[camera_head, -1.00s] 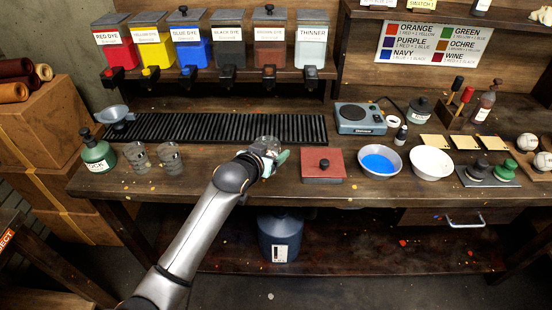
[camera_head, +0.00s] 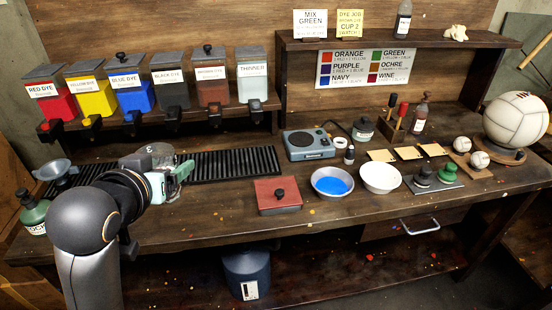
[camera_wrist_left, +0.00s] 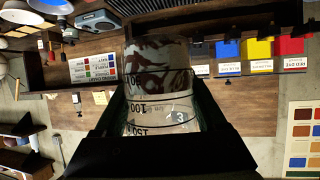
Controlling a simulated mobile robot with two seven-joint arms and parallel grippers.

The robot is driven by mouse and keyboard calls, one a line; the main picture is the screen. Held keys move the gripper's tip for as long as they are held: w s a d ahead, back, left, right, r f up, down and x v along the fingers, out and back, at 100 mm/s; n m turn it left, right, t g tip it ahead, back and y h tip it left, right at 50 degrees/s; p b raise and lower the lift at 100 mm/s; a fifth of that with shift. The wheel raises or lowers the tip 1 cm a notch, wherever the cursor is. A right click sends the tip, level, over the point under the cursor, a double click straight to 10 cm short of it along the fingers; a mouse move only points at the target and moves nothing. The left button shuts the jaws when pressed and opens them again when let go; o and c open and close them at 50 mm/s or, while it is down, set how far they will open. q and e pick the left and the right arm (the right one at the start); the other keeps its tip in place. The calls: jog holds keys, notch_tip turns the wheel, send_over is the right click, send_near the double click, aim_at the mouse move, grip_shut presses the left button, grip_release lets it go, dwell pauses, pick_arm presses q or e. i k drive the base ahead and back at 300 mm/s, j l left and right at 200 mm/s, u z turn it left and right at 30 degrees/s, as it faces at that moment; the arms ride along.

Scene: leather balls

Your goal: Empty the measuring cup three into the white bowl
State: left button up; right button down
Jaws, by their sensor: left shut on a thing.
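My left gripper (camera_head: 172,178) is shut on a clear measuring cup (camera_head: 156,159) and holds it above the left part of the workbench. In the left wrist view the cup (camera_wrist_left: 160,95) sits between the fingers. It carries a "3" and printed graduations, with dark reddish-brown streaks near its rim. How much liquid is in it I cannot tell. The white bowl (camera_head: 381,179) stands on the bench to the right, well apart from the gripper. Its visible inside looks plain white. My right gripper is not in view.
A red lidded box (camera_head: 278,196) lies between gripper and bowls. A hotplate (camera_head: 308,145) stands behind. Dye dispensers (camera_head: 127,95) line the back shelf above a black rack (camera_head: 235,163).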

aim_at(378, 178)
jog(key=z, duration=0.65)
jog(key=i+l+z, duration=0.15)
jog(key=z, duration=0.5)
jog(key=i+l, duration=0.1)
jog(key=i, duration=0.35)
jog(key=i+l, duration=0.15)
jog(key=i, duration=0.3)
